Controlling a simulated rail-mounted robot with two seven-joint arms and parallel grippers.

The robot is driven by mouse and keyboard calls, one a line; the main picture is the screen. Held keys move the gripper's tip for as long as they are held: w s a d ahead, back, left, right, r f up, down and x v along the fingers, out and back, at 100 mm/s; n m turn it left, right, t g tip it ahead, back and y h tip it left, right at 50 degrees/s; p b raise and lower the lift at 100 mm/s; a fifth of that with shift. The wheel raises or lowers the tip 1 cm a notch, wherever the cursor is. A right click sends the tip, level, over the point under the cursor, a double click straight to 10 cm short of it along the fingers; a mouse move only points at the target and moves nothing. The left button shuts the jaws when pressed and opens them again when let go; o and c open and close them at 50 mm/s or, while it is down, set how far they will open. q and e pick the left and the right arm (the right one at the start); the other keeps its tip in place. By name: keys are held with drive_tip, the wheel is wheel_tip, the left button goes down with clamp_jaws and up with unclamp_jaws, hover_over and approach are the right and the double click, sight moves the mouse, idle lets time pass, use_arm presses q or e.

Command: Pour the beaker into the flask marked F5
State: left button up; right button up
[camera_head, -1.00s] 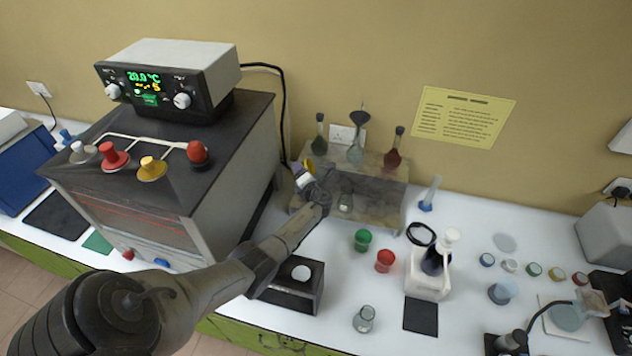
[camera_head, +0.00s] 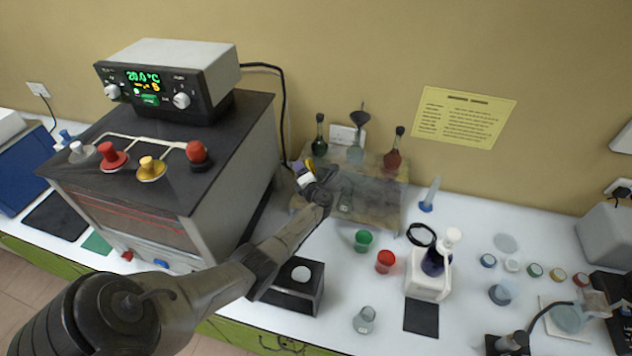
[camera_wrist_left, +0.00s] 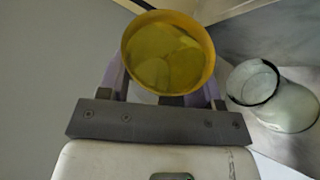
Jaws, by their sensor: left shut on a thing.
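My left gripper (camera_head: 305,173) is at the left end of the wooden stand. It is shut on a yellow beaker (camera_wrist_left: 168,55), whose round open top and yellow inside show in the left wrist view. Only a small yellow part of the beaker (camera_head: 309,165) shows in the head view. On the stand's top are a green flask (camera_head: 320,146), a flask with a dark funnel (camera_head: 356,153) and a red flask (camera_head: 393,160). A clear glass vessel (camera_head: 346,200) is lower at the stand, right of the gripper. I cannot read a F5 mark. My right gripper is out of view.
The wooden stand (camera_head: 385,212) is against the wall. A large heater box (camera_head: 225,165) stands close on the left. Green (camera_head: 363,240) and red (camera_head: 385,261) cups and a white bottle holder (camera_head: 428,287) stand in front. The white bench is clear between them.

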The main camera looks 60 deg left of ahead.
use_arm(q)
drive_tip(key=shift+w+r+m, duration=0.1)
drive_tip(key=shift+r+m, duration=0.05)
drive_tip(key=shift+m, duration=0.15)
idle(0.4)
drive_tip(key=shift+s+a, duration=0.1)
drive_tip(key=shift+s, duration=0.2)
drive_tip(key=shift+r, duration=0.1)
drive_tip(key=shift+s+a+r+m+y, duration=0.1)
drive_tip(key=shift+s+r+m+y, duration=0.05)
drive_tip(key=shift+m+y, duration=0.3)
drive_tip(key=shift+r+m+p, duration=0.15)
drive_tip(key=shift+m+p, duration=0.15)
drive_tip(key=shift+m, duration=0.15)
idle(0.3)
drive_tip(key=shift+r+m+y, duration=0.2)
drive_tip(key=shift+m+y, duration=0.05)
drive_tip(key=shift+m, duration=0.35)
idle(0.4)
drive_tip(key=shift+w+r+m+t+y+p, duration=0.2)
drive_tip(key=shift+m+t+y+p, duration=0.1)
drive_tip(key=shift+m+p, duration=0.15)
